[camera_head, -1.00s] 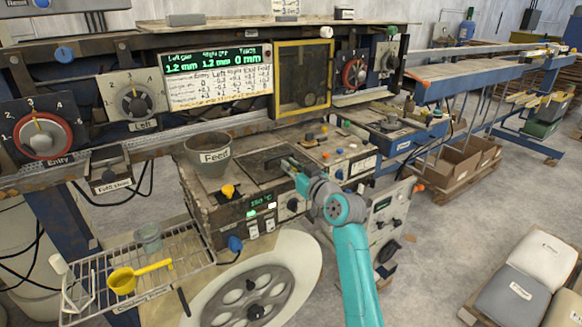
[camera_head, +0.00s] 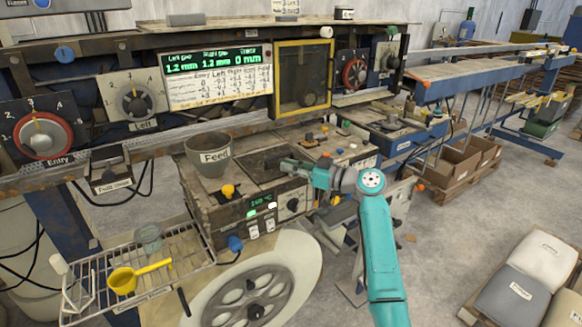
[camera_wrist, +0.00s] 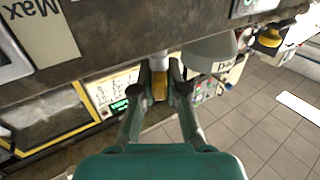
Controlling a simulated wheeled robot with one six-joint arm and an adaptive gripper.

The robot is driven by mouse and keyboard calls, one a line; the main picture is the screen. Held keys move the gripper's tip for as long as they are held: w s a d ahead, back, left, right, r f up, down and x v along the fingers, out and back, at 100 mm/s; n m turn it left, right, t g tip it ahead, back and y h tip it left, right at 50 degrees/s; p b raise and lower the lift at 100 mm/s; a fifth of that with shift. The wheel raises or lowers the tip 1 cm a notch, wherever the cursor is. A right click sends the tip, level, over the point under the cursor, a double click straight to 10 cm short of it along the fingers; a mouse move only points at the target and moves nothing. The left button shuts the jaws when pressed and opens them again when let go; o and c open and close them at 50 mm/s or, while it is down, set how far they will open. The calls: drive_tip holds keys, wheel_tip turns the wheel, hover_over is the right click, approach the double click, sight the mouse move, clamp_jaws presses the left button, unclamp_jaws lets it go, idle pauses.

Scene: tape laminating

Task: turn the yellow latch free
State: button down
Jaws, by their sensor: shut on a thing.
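A small yellow latch (camera_wrist: 159,86) sits between my fingertips in the wrist view, just below a pale round stub. My gripper (camera_wrist: 162,82) is shut on it, with one dark fingertip on each side. In the head view my gripper (camera_head: 286,164) reaches in from the right, low over the dark top of the control box. The latch cannot be made out there, as the gripper covers that spot. How far the latch is turned cannot be told.
The grey Feed pot (camera_head: 210,157) stands just left of my gripper. A yellow knob (camera_head: 229,191) is on the box's front left. Several small knobs (camera_head: 308,138) lie close behind and right. The yellow-framed window (camera_head: 303,78) stands behind. Open floor (camera_head: 450,260) lies to the right.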

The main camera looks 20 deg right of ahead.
drive_tip(key=n+g+y, duration=0.3)
drive_tip(key=n+g, duration=0.1)
drive_tip(key=g, duration=0.1)
drive_tip(key=shift+n+g+y, duration=0.5)
drive_tip(key=shift+n+g, duration=0.7)
drive_tip(key=shift+g, duration=0.8)
drive_tip(key=shift+f+n+g, duration=0.15)
drive_tip(key=shift+n+g, duration=0.25)
drive_tip(key=shift+g, duration=0.3)
drive_tip(key=c, duration=1.2)
unclamp_jaws()
drive_tip(key=shift+r, duration=0.2)
wheel_tip(320, 180, up, 10)
drive_tip(key=shift+f, duration=0.15)
